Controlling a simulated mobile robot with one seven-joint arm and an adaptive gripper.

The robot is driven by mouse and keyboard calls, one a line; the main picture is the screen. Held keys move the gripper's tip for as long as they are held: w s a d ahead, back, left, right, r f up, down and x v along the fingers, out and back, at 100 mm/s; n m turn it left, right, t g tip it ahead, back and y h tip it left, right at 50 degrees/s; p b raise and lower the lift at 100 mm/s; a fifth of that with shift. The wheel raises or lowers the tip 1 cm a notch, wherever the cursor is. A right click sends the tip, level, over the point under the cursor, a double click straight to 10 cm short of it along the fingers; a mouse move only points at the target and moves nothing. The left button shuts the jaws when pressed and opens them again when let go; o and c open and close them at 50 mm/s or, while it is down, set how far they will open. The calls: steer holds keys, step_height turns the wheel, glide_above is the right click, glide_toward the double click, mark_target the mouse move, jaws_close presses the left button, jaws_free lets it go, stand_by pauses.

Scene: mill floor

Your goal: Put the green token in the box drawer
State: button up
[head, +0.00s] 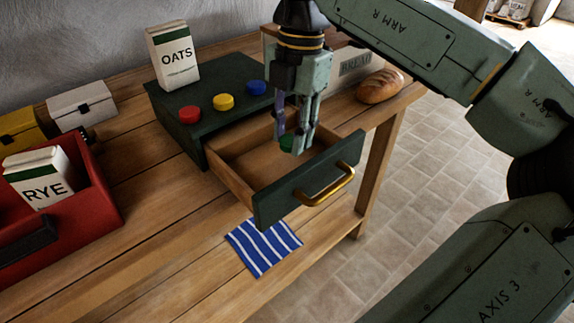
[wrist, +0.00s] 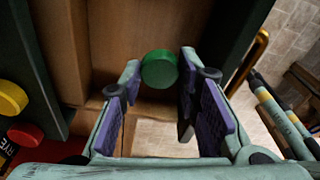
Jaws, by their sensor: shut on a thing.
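The dark green box (head: 170,98) stands on the wooden bench with its drawer pulled open. The drawer (head: 235,180) has a wooden inside, a dark green front and a brass handle (head: 325,186). My gripper (head: 292,145) points down over the open drawer, shut on the green token (head: 287,142). In the wrist view the round green token (wrist: 160,68) sits between the purple-padded fingertips, with the drawer's wooden floor (wrist: 150,25) behind it. The fingers partly hide the token in the head view. I cannot tell its exact height above the drawer floor.
Red (head: 189,115), yellow (head: 223,102) and blue (head: 256,87) tokens and an oats carton (head: 173,58) stand on the box. A bread bin (head: 345,62) and loaf (head: 380,86) are behind the drawer. A red crate (head: 95,200) is at left, a striped cloth (head: 263,246) in front.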

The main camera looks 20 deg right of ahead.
mark_target(291, 169)
step_height(291, 169, down, 6)
steer(key=b, duration=0.3)
steer(key=shift+r, duration=0.25)
steer(key=o, duration=0.3)
steer(key=shift+f, duration=0.2)
steer(key=o, duration=0.5)
steer(key=shift+r, duration=0.1)
steer(key=r+p, duration=0.3)
steer(key=r, duration=0.1)
steer(key=d+r+p, duration=0.1)
steer(key=r+p, duration=0.2)
steer(key=r, duration=0.1)
steer(key=r+p, duration=0.3)
steer(key=r, duration=0.1)
steer(key=shift+w+d+r, duration=0.1)
steer(key=shift+w+d, duration=0.05)
steer(key=shift+w, duration=0.2)
